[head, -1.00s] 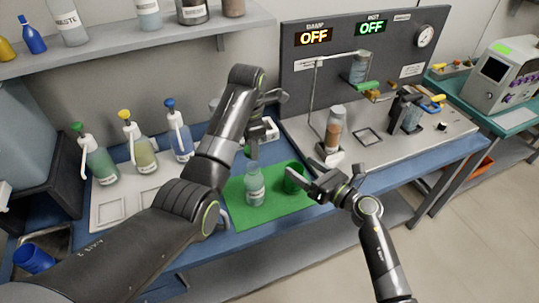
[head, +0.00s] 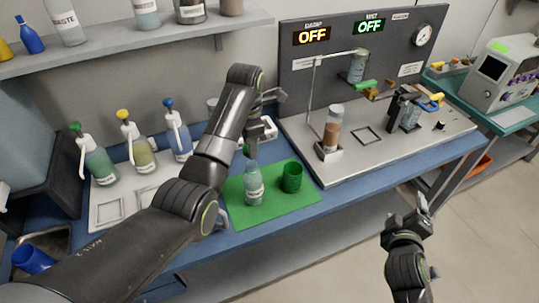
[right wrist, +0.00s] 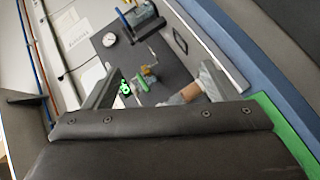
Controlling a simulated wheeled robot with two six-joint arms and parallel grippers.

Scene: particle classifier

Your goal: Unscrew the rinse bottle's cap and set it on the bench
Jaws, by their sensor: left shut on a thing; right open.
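The rinse bottle (head: 254,188), clear with a white label, stands upright on the green mat (head: 238,213). My left gripper (head: 252,153) is directly above it, pointing down, shut at the bottle's top. The cap is hidden by the fingers, and I cannot tell whether it is still seated on the neck. My right gripper (head: 420,208) is open and empty, off the bench's front edge to the right; its fingers also show in the right wrist view (right wrist: 160,80).
A green cup (head: 292,178) stands on the mat close right of the bottle. Several wash bottles (head: 140,148) stand on the left tray. The steel apparatus base (head: 390,142) with a brown-filled column (head: 332,130) lies to the right. The blue bench front (head: 350,185) is clear.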

